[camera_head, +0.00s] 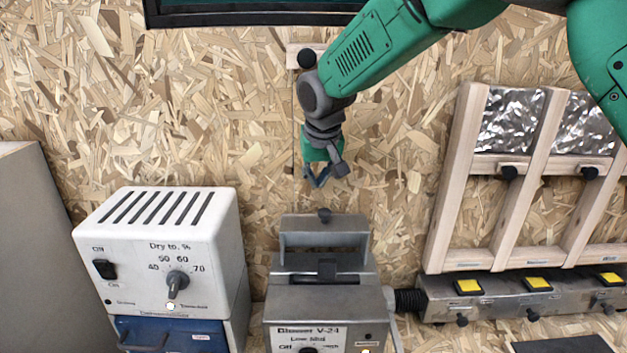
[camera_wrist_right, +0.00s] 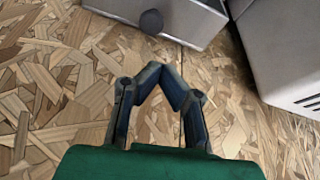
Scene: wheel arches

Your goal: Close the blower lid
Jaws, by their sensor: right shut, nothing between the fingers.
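The blower (camera_head: 325,297) is a grey metal box at the bottom centre of the head view, labelled "Blower V-24". In the wrist view the lid's grey plate (camera_wrist_right: 190,22) and knob (camera_wrist_right: 151,22) show at the top. My right gripper (camera_head: 318,183) hangs just above the knob, apart from it. Its fingertips (camera_wrist_right: 158,68) meet in the wrist view with nothing between them. My left gripper is in neither view.
A white dryer box (camera_head: 155,225) with slots stands left of the blower, above a blue unit (camera_head: 170,337). A wooden frame (camera_head: 470,180) and a grey metal rail (camera_head: 440,297) with yellow buttons are on the right. Chipboard wall lies behind.

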